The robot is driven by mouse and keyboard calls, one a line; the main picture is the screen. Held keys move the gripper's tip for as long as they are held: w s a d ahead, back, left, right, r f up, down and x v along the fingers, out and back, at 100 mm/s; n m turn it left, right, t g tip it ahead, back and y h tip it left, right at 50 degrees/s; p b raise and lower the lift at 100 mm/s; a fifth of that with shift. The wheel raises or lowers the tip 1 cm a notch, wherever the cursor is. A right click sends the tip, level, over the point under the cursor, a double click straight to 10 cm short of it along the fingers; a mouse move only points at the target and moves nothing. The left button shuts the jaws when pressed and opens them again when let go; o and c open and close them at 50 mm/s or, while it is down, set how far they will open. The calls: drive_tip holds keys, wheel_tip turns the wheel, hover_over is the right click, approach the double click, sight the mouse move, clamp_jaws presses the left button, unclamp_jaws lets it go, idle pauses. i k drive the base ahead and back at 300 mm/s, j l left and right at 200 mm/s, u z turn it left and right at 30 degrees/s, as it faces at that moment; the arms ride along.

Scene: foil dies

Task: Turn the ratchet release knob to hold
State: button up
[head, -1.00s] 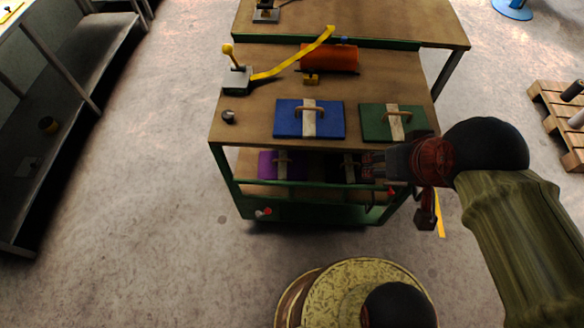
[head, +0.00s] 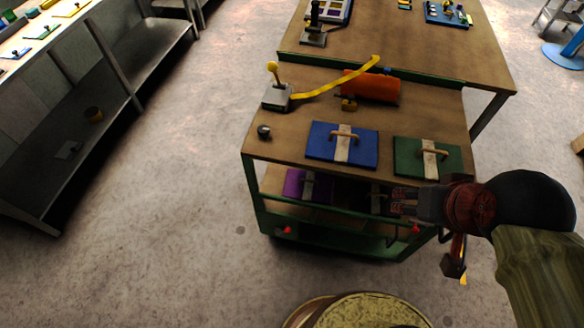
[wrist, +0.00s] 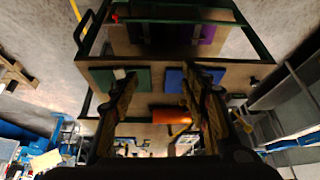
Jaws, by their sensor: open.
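A grey box with a yellow-topped lever (head: 275,76) stands at the cart top's back left. A small dark round knob (head: 264,131) is at its front left edge. A yellow strap (head: 335,86) runs from the grey box toward an orange roll (head: 372,86), with a small yellow-brown fitting (head: 348,104) in front of it. I cannot tell which piece is the ratchet release knob, nor its setting. My gripper (head: 398,205) is at the cart's front right, below the top, apart from these parts. Its open, empty fingers (wrist: 162,85) show in the wrist view.
The green-framed cart (head: 285,150) carries a blue plate (head: 328,145) and a green plate (head: 410,158) with handles. A purple plate (head: 300,184) lies on its lower shelf. A table (head: 440,50) stands behind. Floor is clear between the cart and the left bench (head: 110,95).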

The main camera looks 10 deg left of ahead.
sight(263, 130)
drive_tip(key=i+j, duration=0.1)
drive_tip(key=j, duration=0.35)
drive_tip(key=i+j, duration=0.15)
drive_tip(key=j, duration=0.25)
drive_tip(key=i+j+z, duration=0.1)
drive_tip(key=j, duration=0.35)
